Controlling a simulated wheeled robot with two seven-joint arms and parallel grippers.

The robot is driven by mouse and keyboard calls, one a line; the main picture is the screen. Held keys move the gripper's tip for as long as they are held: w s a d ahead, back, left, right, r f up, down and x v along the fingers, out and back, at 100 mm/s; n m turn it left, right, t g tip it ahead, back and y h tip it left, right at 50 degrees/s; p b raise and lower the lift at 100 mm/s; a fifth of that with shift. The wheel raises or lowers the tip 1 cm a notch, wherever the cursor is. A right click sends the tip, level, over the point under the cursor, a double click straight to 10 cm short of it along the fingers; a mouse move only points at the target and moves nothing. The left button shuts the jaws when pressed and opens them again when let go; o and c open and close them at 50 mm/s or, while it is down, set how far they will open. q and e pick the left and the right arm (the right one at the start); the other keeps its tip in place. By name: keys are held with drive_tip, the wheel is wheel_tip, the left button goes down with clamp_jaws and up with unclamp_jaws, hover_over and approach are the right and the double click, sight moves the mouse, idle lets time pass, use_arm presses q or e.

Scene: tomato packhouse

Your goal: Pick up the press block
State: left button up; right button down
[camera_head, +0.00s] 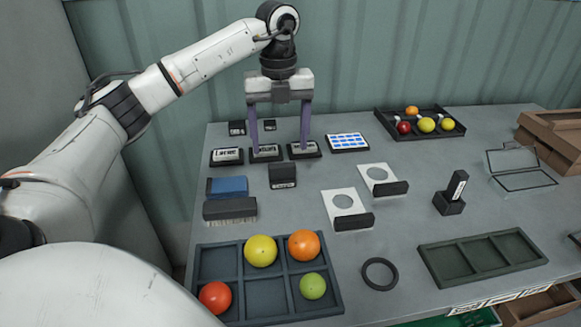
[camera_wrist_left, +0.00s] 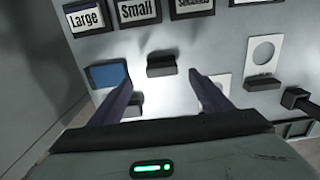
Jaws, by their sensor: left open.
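A small dark block (camera_head: 282,175), which I take to be the press block, sits on the grey table just in front of the row of label plates. It also shows in the left wrist view (camera_wrist_left: 161,65), near the line between my fingertips. My left gripper (camera_head: 279,148) is open and empty, pointing down with its fingers spread wide. In the head view its tips overlap the label plates, slightly beyond the block. It appears apart from the block; the exact height is unclear. My right gripper is not in view.
A blue pad (camera_head: 228,187) and a brush (camera_head: 230,209) lie left of the block. Label plates (camera_head: 227,157) stand behind it. White gauge plates with holes (camera_head: 344,204) are to the right. A divided tray (camera_head: 266,242) holding tomatoes is in front.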

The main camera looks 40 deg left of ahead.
sight(282, 165)
use_arm(q)
drive_tip(key=shift+s+f, duration=0.2)
drive_tip(key=shift+f, duration=0.85)
drive_tip(key=shift+w+d+f, duration=0.1)
drive_tip(key=shift+f, duration=1.25)
drive_tip(key=shift+w+d+f, duration=0.1)
drive_tip(key=shift+f, duration=1.25)
drive_tip(key=c, duration=1.2)
